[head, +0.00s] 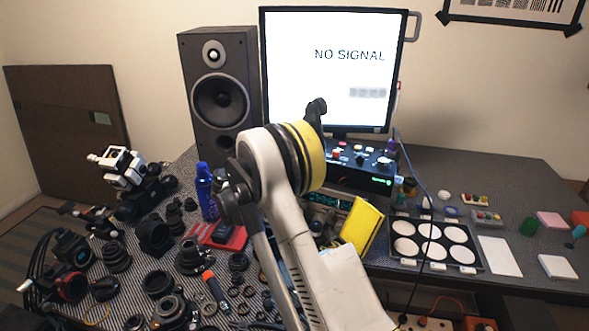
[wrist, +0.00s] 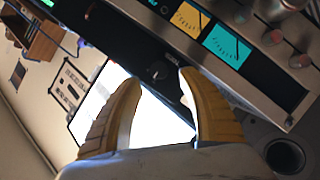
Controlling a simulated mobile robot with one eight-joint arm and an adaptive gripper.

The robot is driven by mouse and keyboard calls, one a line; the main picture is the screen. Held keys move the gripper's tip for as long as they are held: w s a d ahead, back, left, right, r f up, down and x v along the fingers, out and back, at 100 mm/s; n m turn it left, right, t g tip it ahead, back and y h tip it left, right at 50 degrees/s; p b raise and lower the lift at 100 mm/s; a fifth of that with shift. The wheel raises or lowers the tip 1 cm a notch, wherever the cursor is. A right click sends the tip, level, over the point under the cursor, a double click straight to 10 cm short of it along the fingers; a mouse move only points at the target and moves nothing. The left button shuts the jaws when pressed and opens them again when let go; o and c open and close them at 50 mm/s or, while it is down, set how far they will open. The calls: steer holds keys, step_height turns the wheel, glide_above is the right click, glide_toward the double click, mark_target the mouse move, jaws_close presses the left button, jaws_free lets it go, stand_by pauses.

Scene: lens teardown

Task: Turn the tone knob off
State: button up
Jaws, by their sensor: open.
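My gripper (wrist: 159,77) is open, its two yellow ribbed fingers spread in the wrist view. A small dark round knob (wrist: 157,72) on a black panel shows between the fingertips; whether they touch it I cannot tell. Several red-and-grey knobs (wrist: 300,60) stand on a silver panel at the upper right, beside a yellow meter (wrist: 190,19) and a cyan meter (wrist: 226,44). No label is readable, so I cannot tell which is the tone knob.
The monitor (head: 335,85) reading NO SIGNAL stands behind the console, and a speaker (head: 220,85) stands to its left. Camera lens parts (head: 155,235) crowd the table's left side. A palette of white discs (head: 435,243) and small blocks lie to the right.

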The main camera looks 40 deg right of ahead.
steer(key=v, duration=0.6)
steer(key=shift+a, duration=0.35)
steer(key=shift+s+r, duration=0.15)
steer(key=shift+r, duration=0.05)
